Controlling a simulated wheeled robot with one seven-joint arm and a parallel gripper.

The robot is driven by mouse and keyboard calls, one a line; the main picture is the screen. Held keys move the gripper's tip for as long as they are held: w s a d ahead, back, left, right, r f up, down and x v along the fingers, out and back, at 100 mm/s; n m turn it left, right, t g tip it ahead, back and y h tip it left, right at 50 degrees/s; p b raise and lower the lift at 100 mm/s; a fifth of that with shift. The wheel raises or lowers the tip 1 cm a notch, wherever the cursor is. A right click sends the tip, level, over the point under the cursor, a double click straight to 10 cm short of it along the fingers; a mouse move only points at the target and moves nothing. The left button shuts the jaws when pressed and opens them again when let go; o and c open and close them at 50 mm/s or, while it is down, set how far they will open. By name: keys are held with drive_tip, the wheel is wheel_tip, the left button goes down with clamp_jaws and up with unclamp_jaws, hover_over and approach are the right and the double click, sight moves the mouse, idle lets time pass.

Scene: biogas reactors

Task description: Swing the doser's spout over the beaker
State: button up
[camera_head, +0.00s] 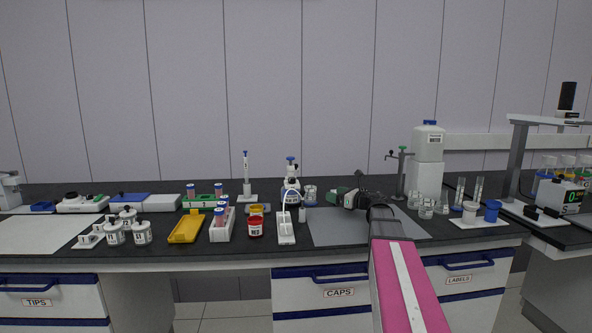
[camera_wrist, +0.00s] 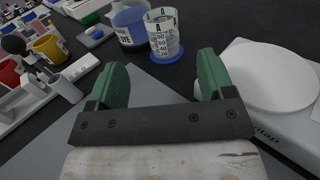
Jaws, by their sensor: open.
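A bottle-top doser (camera_head: 291,183) with a blue knob stands at mid-bench in the head view. In the wrist view, a blue-banded vessel (camera_wrist: 131,28), apparently its bottle, shows at the top; its head and spout are out of frame. A clear graduated beaker (camera_wrist: 163,38) marked A stands beside it, on a blue base. It seems to be the small clear vessel right of the doser in the head view (camera_head: 310,192). My gripper (camera_head: 338,197) is to the right of both. Its green fingers in the wrist view (camera_wrist: 155,80) are apart, with nothing between them.
A white device with a round plate (camera_wrist: 268,75) lies close to the right finger in the wrist view. A yellow cup (camera_head: 256,210), a red cup (camera_head: 256,228) and a white rack (camera_head: 286,229) stand left of the grey mat (camera_head: 335,232). Several glass beakers (camera_head: 426,209) stand at right.

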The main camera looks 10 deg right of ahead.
drive_tip(key=shift+w, duration=0.1)
drive_tip(key=c, duration=0.5)
drive_tip(key=w+d+r+m+t+h, duration=0.1)
drive_tip(key=w+r+m+t+h, duration=0.1)
drive_tip(key=w+r+m+h, duration=0.1)
drive_tip(key=w+d+r+m+t+h, duration=0.2)
drive_tip(key=w+r+m+t+h, duration=0.1)
drive_tip(key=w+r, duration=0.1)
drive_tip(key=w+d+r+m+t+h, duration=0.2)
drive_tip(key=w+r+m+h, duration=0.1)
drive_tip(key=w, duration=0.3)
drive_tip(key=shift+r+m+h, duration=0.3)
drive_tip(key=shift+m+h, duration=0.1)
drive_tip(key=shift+h, duration=0.1)
drive_tip(key=shift+c, duration=0.7)
drive_tip(key=w+a+r+m+g+h, duration=0.1)
drive_tip(key=w+r+m+g+h, duration=0.2)
drive_tip(key=w+m+g+h, duration=0.8)
drive_tip(key=s+a+r+g+y, duration=0.1)
drive_tip(key=s+a+g+y, duration=0.1)
drive_tip(key=a, duration=0.4)
drive_tip(key=s+a+r+g+y, duration=0.2)
drive_tip(key=s+a+g+y, duration=0.1)
drive_tip(key=a, duration=0.3)
drive_tip(key=s+a+r+g+y, duration=0.2)
drive_tip(key=s+a+g+y, duration=0.1)
drive_tip(key=s+a, duration=0.2)
drive_tip(key=shift+a+g, duration=0.4)
drive_tip(key=shift+a, duration=0.55)
drive_tip(key=shift+f, duration=4.45)
